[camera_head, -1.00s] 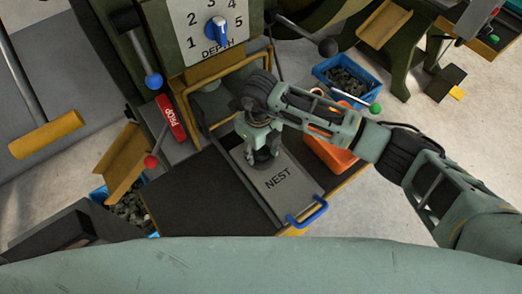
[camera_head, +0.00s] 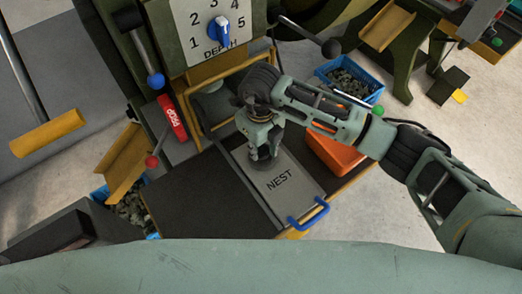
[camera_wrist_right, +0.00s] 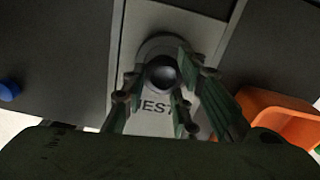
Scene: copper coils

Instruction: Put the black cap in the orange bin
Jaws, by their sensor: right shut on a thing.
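My right gripper (camera_head: 263,157) points down over the grey plate marked NEST (camera_head: 292,184). It is shut on the black cap (camera_wrist_right: 162,73), a small dark round piece between the fingers in the right wrist view. A grey round seat shows right behind the cap; I cannot tell whether the cap is still touching it. In the head view the fingers mostly hide the cap. The orange bin (camera_head: 337,156) is just right of the plate, partly covered by my right forearm. It also shows at the right of the wrist view (camera_wrist_right: 270,112). My left gripper is not in view.
The press frame with its DEPTH dial (camera_head: 218,32) stands behind the gripper. A blue handle (camera_head: 308,214) is on the plate's front end. A red PROP block (camera_head: 172,118) and a red-knobbed lever (camera_head: 151,161) are left.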

